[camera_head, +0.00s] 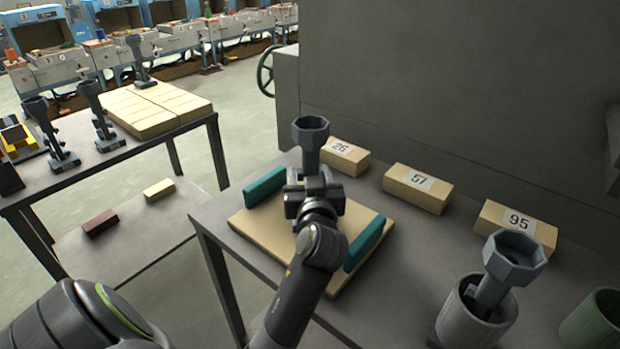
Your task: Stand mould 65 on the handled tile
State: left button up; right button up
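A grey mould with an eight-sided cup (310,133) is upright over the handled tile, a tan slab (251,222) with teal side handles (265,185). No number shows on this mould, so I cannot tell whether it is 65. My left gripper (312,186) is at the mould's lower stem, above the tile. The gripper's body hides its fingertips and the mould's foot. I cannot tell whether the fingers grip it or whether the foot touches the tile. My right gripper is out of view.
Tan blocks marked 26 (345,157), 57 (417,188) and 95 (516,228) line the table's back. Another mould (513,258) leans in a grey pot (474,322) near a green pot (594,322). More moulds (102,118) stand on the left table beside tan slabs (155,107).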

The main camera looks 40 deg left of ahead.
pick_arm(q)
jog(key=shift+f, duration=0.15)
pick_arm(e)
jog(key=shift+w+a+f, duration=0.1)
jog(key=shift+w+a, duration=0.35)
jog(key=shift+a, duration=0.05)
pick_arm(q)
jog(key=o, duration=1)
jog(key=shift+f, duration=0.1)
jog(key=shift+o, duration=1.4)
jog(key=shift+s, duration=0.1)
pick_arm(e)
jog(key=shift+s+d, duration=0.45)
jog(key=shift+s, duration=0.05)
